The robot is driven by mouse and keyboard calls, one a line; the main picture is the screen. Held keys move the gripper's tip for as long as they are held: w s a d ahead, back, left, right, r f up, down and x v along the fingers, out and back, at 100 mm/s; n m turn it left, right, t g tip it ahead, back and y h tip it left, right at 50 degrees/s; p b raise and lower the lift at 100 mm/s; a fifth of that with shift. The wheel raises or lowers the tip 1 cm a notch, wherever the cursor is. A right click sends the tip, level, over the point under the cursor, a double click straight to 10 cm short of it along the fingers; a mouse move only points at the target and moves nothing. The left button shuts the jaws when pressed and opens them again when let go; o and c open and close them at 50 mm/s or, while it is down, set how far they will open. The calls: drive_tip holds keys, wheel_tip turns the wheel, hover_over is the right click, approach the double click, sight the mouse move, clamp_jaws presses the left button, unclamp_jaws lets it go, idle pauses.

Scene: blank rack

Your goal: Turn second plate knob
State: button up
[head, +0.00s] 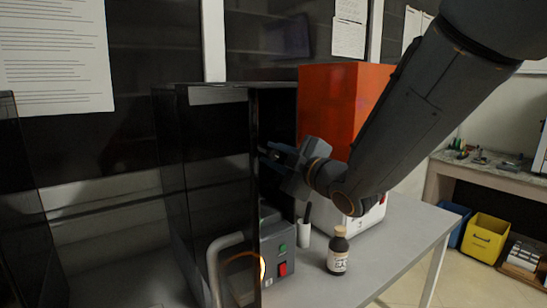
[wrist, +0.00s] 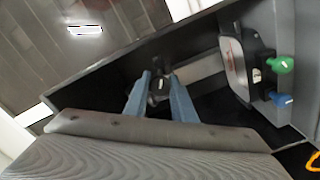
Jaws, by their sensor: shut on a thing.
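My gripper (head: 272,153) reaches into a dark glass-sided cabinet, well above the grey machine at its bottom. In the wrist view its two blue fingers (wrist: 160,80) close on a small dark knob-like piece (wrist: 157,86). The fingers and shadow hide part of this piece, and I cannot tell whether it is the second plate knob. At the right of the wrist view are a green knob (wrist: 280,65) and a blue knob (wrist: 280,98), apart from my fingers. Beside them is a pale rounded plate (wrist: 234,70).
The dark cabinet (head: 180,175) stands close around my gripper. The grey machine (head: 287,255) has green and red buttons. A brown bottle (head: 338,262) and a white cup (head: 304,233) stand on the table (head: 392,255). An orange box (head: 335,95) is behind my arm.

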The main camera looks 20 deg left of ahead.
drive_tip(key=m, duration=0.5)
drive_tip(key=shift+m, duration=0.3)
drive_tip(key=shift+m+p, duration=0.65)
drive_tip(key=shift+m, duration=1.55)
drive_tip(key=o, duration=1)
drive_tip(key=b+v, duration=0.1)
drive_tip(key=v, duration=0.6)
drive_tip(key=shift+s+d, duration=0.25)
drive_tip(key=shift+d, duration=0.05)
